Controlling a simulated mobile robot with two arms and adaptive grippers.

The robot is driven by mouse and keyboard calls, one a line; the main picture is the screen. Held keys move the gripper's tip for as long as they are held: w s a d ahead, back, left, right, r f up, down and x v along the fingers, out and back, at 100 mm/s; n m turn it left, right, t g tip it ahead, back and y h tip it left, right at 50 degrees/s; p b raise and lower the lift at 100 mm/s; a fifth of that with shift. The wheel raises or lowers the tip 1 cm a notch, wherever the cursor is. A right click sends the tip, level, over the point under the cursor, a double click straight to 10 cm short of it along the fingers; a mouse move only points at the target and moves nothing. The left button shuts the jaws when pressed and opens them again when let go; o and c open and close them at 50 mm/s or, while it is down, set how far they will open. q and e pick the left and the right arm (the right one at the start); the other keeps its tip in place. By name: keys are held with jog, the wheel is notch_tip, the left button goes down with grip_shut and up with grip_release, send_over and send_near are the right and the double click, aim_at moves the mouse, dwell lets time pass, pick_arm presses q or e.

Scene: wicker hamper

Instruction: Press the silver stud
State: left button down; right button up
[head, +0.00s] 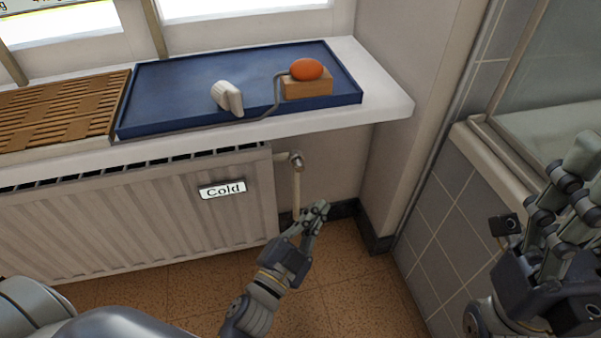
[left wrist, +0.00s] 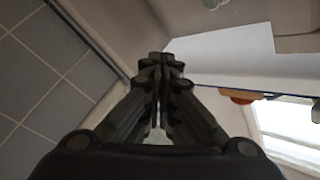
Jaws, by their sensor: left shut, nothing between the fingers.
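An orange-red dome (head: 306,69) sits on a small wooden block (head: 308,88) at the right end of a blue tray (head: 176,81). A grey cord runs from the block over the tray's front edge. The dome's edge shows in the left wrist view (left wrist: 236,94). My left gripper (head: 319,211) is shut and empty, below the sill and right of the radiator; its fingertips meet in the left wrist view (left wrist: 160,62). My right gripper (head: 570,168) is at the far right; its finger gap is unclear.
A white piece (head: 226,98) lies on the tray. A slatted wooden mat (head: 62,107) is on the white sill (head: 385,100) at left. A tiled wall (head: 440,225) stands at right.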

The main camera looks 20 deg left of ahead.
aim_at(299, 166)
pick_arm(q)
jog(key=shift+w, duration=0.1)
jog(key=w+a+p, duration=0.1)
jog(key=w+a, duration=0.4)
jog(key=w, duration=0.2)
dwell(0.5)
jog(key=shift+w, duration=0.15)
dwell(1.2)
jog(key=shift+w+a+p, duration=0.2)
jog(key=shift+w+p, duration=0.05)
jog(key=shift+p, duration=0.05)
jog(key=shift+w+a, duration=0.25)
jog(key=shift+w, duration=0.15)
dwell(0.7)
jog(key=shift+s, duration=0.1)
jog(key=shift+s+d, duration=0.5)
jog(key=shift+s, duration=0.15)
jog(key=shift+s, duration=0.1)
